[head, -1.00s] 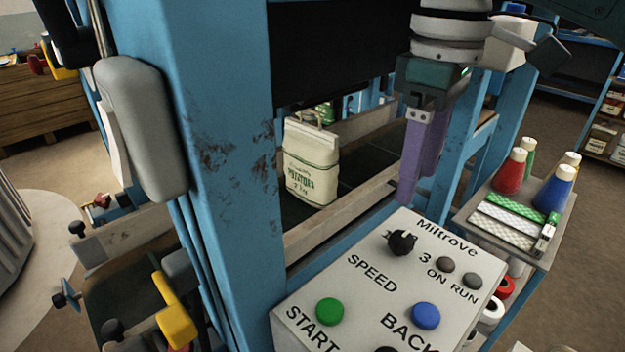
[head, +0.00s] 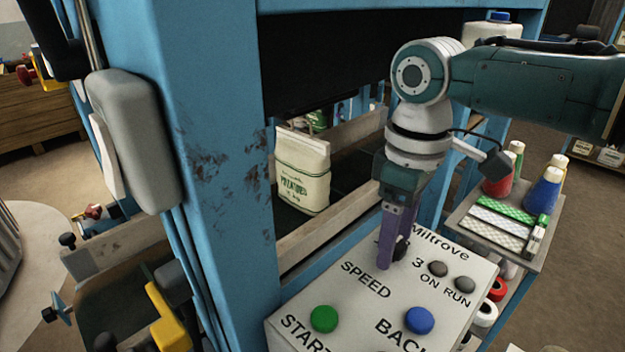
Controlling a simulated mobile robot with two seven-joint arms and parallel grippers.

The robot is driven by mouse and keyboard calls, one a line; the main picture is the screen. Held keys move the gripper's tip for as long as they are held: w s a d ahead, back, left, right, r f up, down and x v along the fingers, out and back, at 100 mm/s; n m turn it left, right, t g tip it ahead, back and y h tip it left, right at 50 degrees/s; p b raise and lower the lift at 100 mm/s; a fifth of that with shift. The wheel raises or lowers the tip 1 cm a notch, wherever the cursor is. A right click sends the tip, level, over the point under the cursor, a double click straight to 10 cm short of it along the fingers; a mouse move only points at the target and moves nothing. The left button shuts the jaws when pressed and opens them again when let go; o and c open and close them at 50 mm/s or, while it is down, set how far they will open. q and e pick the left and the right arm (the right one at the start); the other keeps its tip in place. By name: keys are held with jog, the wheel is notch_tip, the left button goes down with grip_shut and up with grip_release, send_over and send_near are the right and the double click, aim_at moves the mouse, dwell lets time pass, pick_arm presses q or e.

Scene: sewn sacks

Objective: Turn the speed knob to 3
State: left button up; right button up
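The black speed knob (head: 402,250) is on the grey panel (head: 345,290) marked Miltrove, above the word SPEED. It is mostly hidden behind the purple fingers of my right gripper (head: 388,262), which point down at the panel. The digit 3 shows just right of the knob; the other digits and the knob's pointer are hidden. The near finger reaches down in front of the knob, close to the panel face. I cannot tell whether the fingers touch or grip the knob. My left gripper is not in view.
A green START button (head: 324,318) and a blue BACK button (head: 419,320) stick up in front of the knob. ON and RUN lamps (head: 438,269) are to its right. A blue post (head: 225,150) stands left. A potato sack (head: 303,180) stands behind.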

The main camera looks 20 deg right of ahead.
grip_shut()
dwell(0.3)
